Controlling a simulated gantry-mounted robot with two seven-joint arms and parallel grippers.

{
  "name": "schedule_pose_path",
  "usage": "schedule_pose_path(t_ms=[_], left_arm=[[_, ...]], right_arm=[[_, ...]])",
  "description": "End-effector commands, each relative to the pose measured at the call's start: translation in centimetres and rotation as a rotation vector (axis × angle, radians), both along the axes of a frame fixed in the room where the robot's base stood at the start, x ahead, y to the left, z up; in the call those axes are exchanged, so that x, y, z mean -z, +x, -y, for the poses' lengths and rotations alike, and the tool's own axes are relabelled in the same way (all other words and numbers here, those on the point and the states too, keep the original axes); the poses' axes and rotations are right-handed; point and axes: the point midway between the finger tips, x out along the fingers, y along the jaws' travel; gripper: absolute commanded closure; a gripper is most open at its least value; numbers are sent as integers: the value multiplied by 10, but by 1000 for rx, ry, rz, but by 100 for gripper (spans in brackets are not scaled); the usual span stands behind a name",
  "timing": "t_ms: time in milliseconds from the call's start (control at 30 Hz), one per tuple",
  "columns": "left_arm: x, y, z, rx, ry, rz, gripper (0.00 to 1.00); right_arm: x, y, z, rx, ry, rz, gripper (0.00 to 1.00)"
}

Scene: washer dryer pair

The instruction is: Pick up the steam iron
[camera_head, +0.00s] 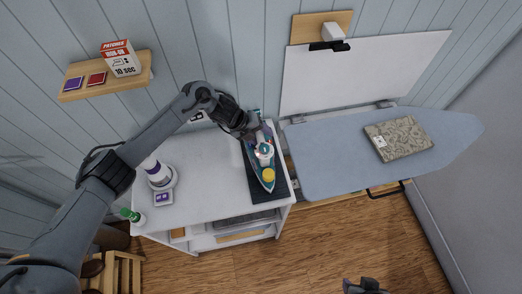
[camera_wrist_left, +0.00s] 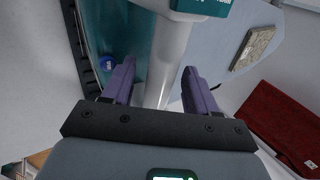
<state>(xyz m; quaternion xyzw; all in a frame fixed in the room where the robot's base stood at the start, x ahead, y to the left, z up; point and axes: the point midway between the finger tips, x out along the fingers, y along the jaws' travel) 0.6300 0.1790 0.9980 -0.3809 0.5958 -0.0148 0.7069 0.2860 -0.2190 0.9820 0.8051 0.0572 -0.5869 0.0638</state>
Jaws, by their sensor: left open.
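The steam iron (camera_head: 266,172), teal and white with a yellow round part, lies on a dark mat (camera_head: 281,184) at the right end of the white cabinet top. My left gripper (camera_head: 257,133) is over the iron's back end. In the left wrist view its two purple-grey fingers (camera_wrist_left: 159,68) are open, one on each side of the iron's white handle (camera_wrist_left: 165,75). The handle runs between them, with gaps showing on both sides. Teal body parts of the iron show behind. A dark piece at the bottom edge of the head view, probably my right gripper (camera_head: 363,287), is mostly cut off.
A blue ironing board (camera_head: 335,172) with a speckled folded cloth (camera_head: 398,138) stands to the right. A white and purple bottle (camera_head: 157,172) and a green-capped bottle (camera_head: 132,215) are at the cabinet's left. A wall shelf (camera_head: 76,94) holds a box (camera_head: 121,58) and patches.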

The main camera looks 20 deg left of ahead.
Motion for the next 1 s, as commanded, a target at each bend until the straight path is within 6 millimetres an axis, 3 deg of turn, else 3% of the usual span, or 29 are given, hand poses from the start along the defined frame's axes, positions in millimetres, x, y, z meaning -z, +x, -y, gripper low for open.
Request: schedule_pose_path(t_ms=[300, 700, 1000], left_arm=[[3, 1, 2, 1, 1, 0, 42], [3, 1, 1, 1, 1, 0, 100], [-1, 2, 2, 1, -3, 5, 100]], right_arm=[[0, 1, -1, 3, 5, 2, 57], [0, 1, -1, 4, 5, 2, 57], [0, 1, -1, 2, 3, 2, 57]])
